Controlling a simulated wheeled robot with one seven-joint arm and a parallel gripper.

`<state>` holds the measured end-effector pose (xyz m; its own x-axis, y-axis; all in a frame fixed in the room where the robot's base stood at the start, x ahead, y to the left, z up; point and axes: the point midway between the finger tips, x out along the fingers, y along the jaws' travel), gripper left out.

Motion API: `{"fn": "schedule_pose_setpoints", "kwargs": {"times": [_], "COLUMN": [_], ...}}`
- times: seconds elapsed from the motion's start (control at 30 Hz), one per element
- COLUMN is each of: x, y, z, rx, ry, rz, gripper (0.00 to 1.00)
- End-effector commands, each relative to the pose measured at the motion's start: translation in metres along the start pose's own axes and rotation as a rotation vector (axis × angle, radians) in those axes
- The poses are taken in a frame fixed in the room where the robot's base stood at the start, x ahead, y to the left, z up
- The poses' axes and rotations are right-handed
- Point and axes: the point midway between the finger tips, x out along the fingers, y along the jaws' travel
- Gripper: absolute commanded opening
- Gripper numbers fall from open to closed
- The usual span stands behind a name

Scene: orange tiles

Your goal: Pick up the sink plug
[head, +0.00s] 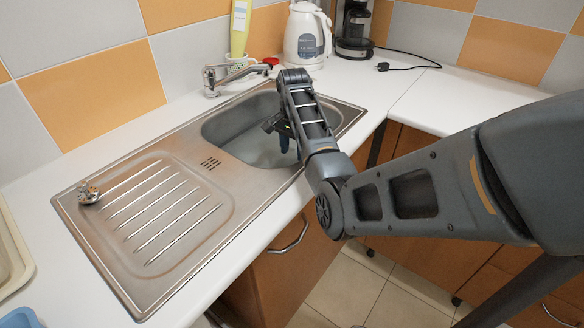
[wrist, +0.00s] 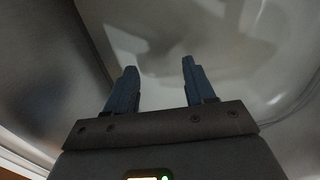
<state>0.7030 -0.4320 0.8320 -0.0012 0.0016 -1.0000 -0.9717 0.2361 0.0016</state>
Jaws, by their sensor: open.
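A small round silvery metal piece with a raised top, which looks like the sink plug (head: 89,192), sits at the left end of the ribbed drainboard in the head view. My gripper (head: 284,143) is reaching down into the sink basin (head: 229,136), well to the right of that piece. In the wrist view, my gripper (wrist: 160,70) has its two blue-grey fingers apart with nothing between them. Only the smooth grey basin shows beyond them, with no plug visible. My arm hides part of the basin's right side in the head view.
A faucet (head: 222,78) stands behind the basin. A yellow bottle (head: 240,30), a red lid (head: 271,61), a white kettle (head: 306,36) and a coffee maker (head: 355,30) stand along the wall. A cream tray (head: 10,255) is at the far left. The drainboard is otherwise clear.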

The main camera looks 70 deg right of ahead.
Motion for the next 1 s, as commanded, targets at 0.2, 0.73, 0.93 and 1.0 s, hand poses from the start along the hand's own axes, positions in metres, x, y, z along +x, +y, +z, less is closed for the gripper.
{"fn": "schedule_pose_setpoints", "kwargs": {"times": [0.2,0.73,0.93,1.0], "x": [0.031,0.045,0.045,0.045], "y": [-0.002,-0.003,-0.003,-0.003], "z": [0.0,0.0,0.0,0.0], "rx": [-0.001,-0.002,-0.002,-0.002], "ry": [-0.001,0.001,0.001,0.001], "rz": [0.002,-0.001,-0.002,-0.002], "gripper": [0.54,0.42,0.22,0.16]}}
